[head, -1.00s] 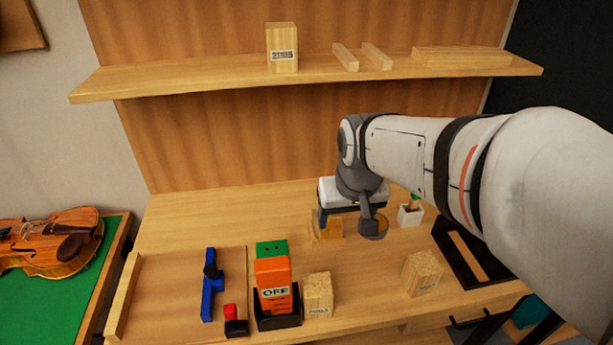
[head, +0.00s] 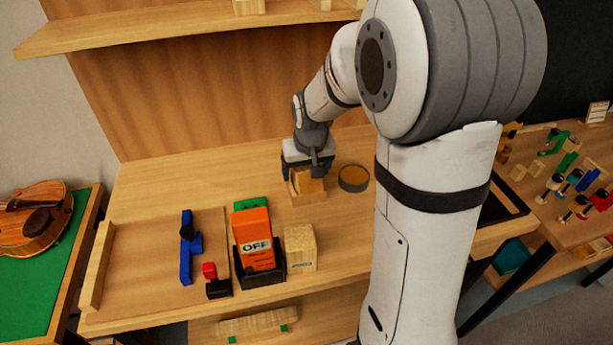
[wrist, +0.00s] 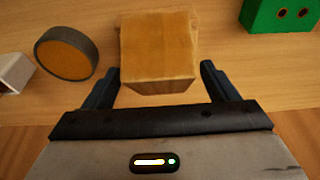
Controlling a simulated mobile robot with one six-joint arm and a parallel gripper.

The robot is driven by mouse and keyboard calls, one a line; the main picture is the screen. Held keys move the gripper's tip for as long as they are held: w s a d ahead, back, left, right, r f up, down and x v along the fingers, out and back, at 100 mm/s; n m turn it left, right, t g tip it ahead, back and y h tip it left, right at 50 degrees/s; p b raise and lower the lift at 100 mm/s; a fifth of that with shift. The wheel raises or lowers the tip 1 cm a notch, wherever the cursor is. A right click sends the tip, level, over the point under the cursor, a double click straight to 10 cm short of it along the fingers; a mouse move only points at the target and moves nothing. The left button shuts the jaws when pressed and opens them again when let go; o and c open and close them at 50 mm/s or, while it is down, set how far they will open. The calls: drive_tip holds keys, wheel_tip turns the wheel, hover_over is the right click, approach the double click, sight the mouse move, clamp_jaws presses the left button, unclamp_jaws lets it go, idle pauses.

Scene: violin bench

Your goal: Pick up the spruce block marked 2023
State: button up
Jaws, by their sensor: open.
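A pale wooden block (head: 309,191) stands on the bench below my gripper (head: 304,172). It also shows in the wrist view (wrist: 158,45), where my gripper (wrist: 160,74) is open with one finger on each side of its near end. I cannot tell whether the fingers touch it. No label shows on this block, so I cannot tell whether it is the one marked 2023. Another pale block (head: 300,247) stands right of the orange OFF device, with a label too small to read. A block (head: 248,6) on the shelf is cut off by the top edge.
The orange OFF device (head: 257,243) sits in a black holder, with a green block (head: 251,204) behind it. A round dark-rimmed tin (head: 353,178) is right of my gripper and shows in the wrist view (wrist: 66,53). A blue tool (head: 187,250) lies left.

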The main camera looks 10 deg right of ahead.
drive_tip(key=shift+w+f, duration=0.1)
drive_tip(key=shift+f, duration=0.3)
drive_tip(key=c, duration=1.1)
drive_tip(key=shift+r, duration=0.1)
drive_tip(key=shift+c, duration=0.2)
